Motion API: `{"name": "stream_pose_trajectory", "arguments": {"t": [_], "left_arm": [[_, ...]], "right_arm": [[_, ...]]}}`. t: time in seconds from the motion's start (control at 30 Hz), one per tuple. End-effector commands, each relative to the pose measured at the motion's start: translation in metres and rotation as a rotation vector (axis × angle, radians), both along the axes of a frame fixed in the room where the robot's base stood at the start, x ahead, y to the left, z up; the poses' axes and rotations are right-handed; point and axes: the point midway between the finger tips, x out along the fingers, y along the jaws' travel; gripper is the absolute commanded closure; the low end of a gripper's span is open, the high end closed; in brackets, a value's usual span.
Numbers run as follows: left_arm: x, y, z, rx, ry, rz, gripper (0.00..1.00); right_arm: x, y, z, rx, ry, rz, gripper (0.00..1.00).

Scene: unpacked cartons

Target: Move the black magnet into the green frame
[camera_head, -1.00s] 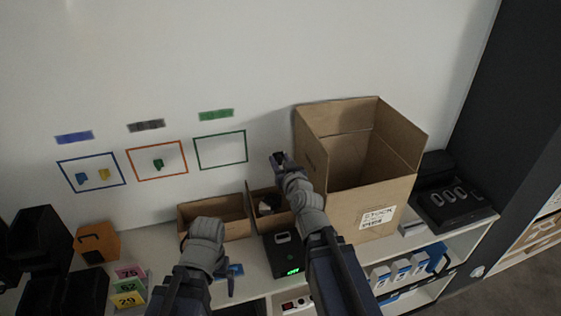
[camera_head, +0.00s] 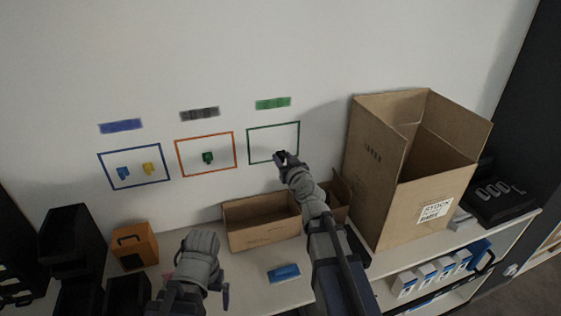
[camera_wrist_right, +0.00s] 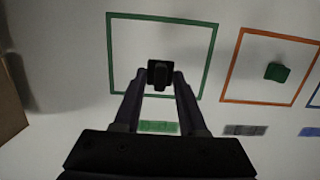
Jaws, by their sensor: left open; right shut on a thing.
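The green frame (camera_head: 274,126) is a green rectangle on the white wall, with a green label above it. It also shows in the right wrist view (camera_wrist_right: 205,58). My right gripper (camera_head: 284,157) is at the lower edge of the green frame in the head view. In the right wrist view my right gripper (camera_wrist_right: 160,76) is shut on the black magnet (camera_wrist_right: 159,73), which appears within the frame's outline. I cannot tell whether the magnet touches the wall. My left gripper (camera_head: 222,296) is open and low over the shelf, partly hidden by its own arm.
An orange frame (camera_head: 178,158) holds a green magnet (camera_head: 208,158). A blue frame (camera_head: 101,172) holds a blue and a yellow magnet. A tall open carton (camera_head: 385,200) stands right of my right arm. A low open box (camera_head: 262,232) and a blue item (camera_head: 284,273) are on the shelf.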

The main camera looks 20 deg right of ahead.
Motion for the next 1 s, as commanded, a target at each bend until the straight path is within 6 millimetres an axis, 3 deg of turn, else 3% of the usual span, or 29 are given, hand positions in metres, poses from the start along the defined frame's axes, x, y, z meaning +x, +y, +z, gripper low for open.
{"name": "stream_pose_trajectory", "arguments": {"t": [0.27, 0.8, 1.0], "left_arm": [[0.0, 0.0, 0.0, 0.0, 0.0, 0.0, 0.0], [0.0, 0.0, 0.0, 0.0, 0.0, 0.0, 0.0], [0.0, 0.0, 0.0, 0.0, 0.0, 0.0, 0.0]], "right_arm": [[0.005, 0.0, 0.0, -0.001, 0.0, 0.0, 1.0], [0.055, 0.002, 0.0, -0.001, 0.0, 0.0, 1.0], [0.058, 0.002, 0.0, 0.0, 0.0, 0.0, 1.0]]}}
